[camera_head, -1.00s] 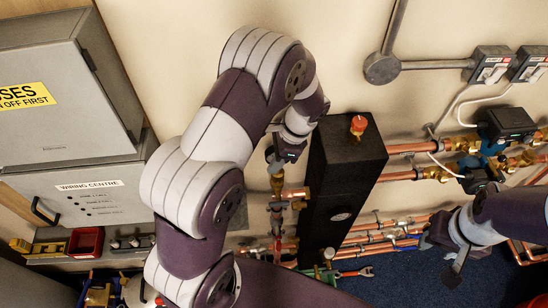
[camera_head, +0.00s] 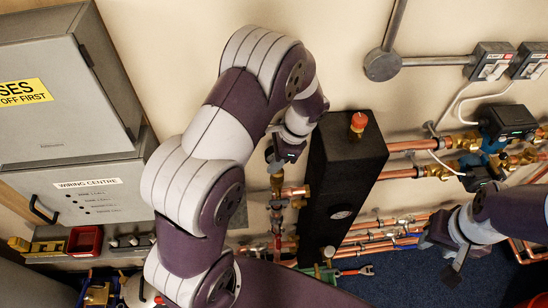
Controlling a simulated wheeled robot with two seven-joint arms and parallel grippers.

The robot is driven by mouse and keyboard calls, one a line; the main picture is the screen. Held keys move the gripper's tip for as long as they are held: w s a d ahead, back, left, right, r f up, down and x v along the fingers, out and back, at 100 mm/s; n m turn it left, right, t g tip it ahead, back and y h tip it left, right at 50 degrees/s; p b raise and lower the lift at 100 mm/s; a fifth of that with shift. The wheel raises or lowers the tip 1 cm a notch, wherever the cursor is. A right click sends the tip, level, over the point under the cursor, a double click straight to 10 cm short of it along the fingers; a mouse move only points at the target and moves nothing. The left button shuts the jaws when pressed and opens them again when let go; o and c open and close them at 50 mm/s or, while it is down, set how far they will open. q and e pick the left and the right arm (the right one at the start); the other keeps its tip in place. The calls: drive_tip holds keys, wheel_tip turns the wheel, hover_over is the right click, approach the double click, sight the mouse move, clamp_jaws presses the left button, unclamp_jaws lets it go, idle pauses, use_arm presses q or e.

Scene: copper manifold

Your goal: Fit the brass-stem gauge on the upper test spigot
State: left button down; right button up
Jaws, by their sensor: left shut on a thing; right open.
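My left gripper (camera_head: 279,160) points down just left of the black manifold body. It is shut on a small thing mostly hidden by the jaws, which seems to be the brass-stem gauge. A brass piece (camera_head: 277,184) shows right below its fingers, above copper and brass fittings (camera_head: 290,200). I cannot tell whether that piece is the gauge's stem or the upper test spigot, nor whether they touch. My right gripper (camera_head: 438,255) is open and empty at the lower right, apart from the pipes.
The tall black block (camera_head: 340,185) with a red cap (camera_head: 358,122) stands close right of my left gripper. Copper pipes (camera_head: 380,233) run behind it. A pump (camera_head: 507,122) is at right. Grey boxes (camera_head: 75,195) and a red bin (camera_head: 85,240) are at left.

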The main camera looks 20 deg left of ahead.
use_arm(q)
drive_tip(key=shift+f, duration=0.45)
drive_tip(key=c, duration=0.8)
unclamp_jaws()
drive_tip(key=shift+o, duration=0.2)
drive_tip(key=shift+r+b, duration=0.1)
drive_tip(key=shift+b, duration=0.2)
drive_tip(key=shift+w+d+r, duration=0.1)
drive_tip(key=shift+w+r, duration=0.05)
drive_tip(key=shift+r, duration=0.1)
drive_tip(key=v, duration=0.4)
drive_tip(key=p+v, duration=0.7)
drive_tip(key=v, duration=0.1)
